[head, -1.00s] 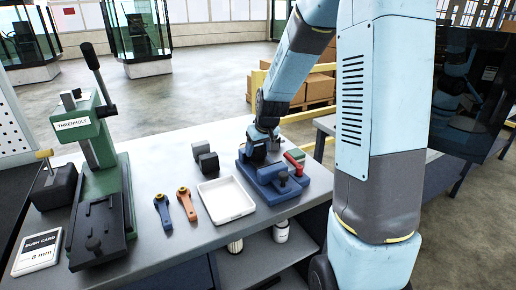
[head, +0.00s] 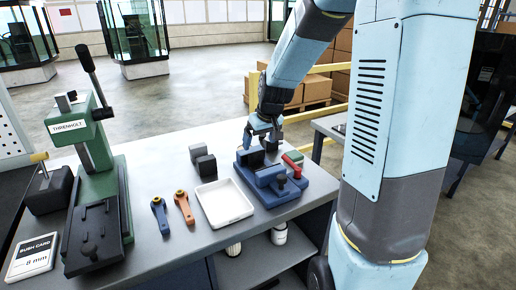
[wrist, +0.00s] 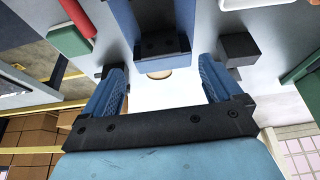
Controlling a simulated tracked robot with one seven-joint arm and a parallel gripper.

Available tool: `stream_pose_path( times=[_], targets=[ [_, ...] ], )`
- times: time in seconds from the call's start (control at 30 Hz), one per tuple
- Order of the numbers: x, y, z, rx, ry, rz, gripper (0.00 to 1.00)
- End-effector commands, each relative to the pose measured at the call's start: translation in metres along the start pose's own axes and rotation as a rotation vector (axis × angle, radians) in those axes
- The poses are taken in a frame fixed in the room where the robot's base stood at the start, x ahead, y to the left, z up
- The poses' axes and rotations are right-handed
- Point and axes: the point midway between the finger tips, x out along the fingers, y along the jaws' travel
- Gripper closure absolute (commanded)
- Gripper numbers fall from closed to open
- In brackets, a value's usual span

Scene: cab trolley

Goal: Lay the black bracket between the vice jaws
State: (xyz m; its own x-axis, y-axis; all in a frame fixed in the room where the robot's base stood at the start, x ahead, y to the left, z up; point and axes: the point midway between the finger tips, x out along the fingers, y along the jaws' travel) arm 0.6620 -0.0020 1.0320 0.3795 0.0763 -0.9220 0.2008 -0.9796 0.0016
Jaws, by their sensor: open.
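The blue vice (head: 292,192) stands on the bench right of the tray, with a dark block-like part (head: 250,158) at its back left. The wrist view shows the vice (wrist: 150,14) at the top, with a dark piece (wrist: 165,46) on its near end. I cannot tell whether this is a jaw or the black bracket.
A white tray (head: 225,219), an orange-handled tool (head: 184,207) and a blue one (head: 160,215) lie left of the vice. A green press (head: 92,153) and a card (head: 32,257) stand at the far left. A red handle (head: 292,157) rises at the vice's right.

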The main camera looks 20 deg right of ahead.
Motion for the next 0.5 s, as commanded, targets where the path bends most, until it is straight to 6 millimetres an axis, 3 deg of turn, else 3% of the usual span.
stream_pose_path(
  times=[0.23,0.5],
  targets=[
    [-0.042,0.0,-0.002,0.0,0.011,0.004,0.07],
    [-0.072,-0.001,-0.002,-0.002,0.015,0.004,0.07]
  ],
)
